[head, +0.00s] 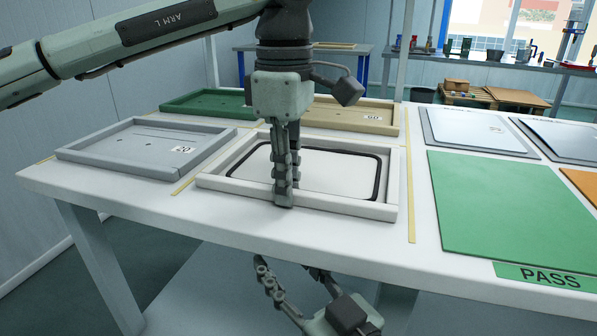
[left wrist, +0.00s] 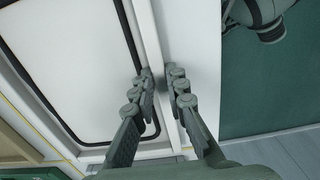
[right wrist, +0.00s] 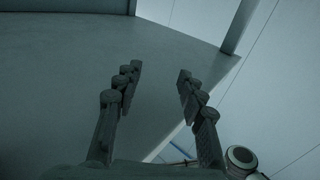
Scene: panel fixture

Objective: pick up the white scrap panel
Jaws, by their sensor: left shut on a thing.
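The white panel (head: 330,172) with a black seal line lies inside a white tray (head: 350,208) on the table. The panel also shows in the left wrist view (left wrist: 75,60). My left gripper (head: 284,200) points straight down at the tray's front wall. In the left wrist view its fingers (left wrist: 159,76) stand on either side of this wall (left wrist: 152,45), one inside over the panel's edge, one outside. It is shut on the wall, and hides part of the panel. My right gripper (right wrist: 158,70) is open and empty, below the table's front edge.
A grey tray marked 20 (head: 130,152) is at left; green (head: 210,103) and tan (head: 350,115) trays stand behind. A green PASS area (head: 510,210) and grey panels (head: 475,130) lie at right. The table's front strip (head: 200,215) is clear.

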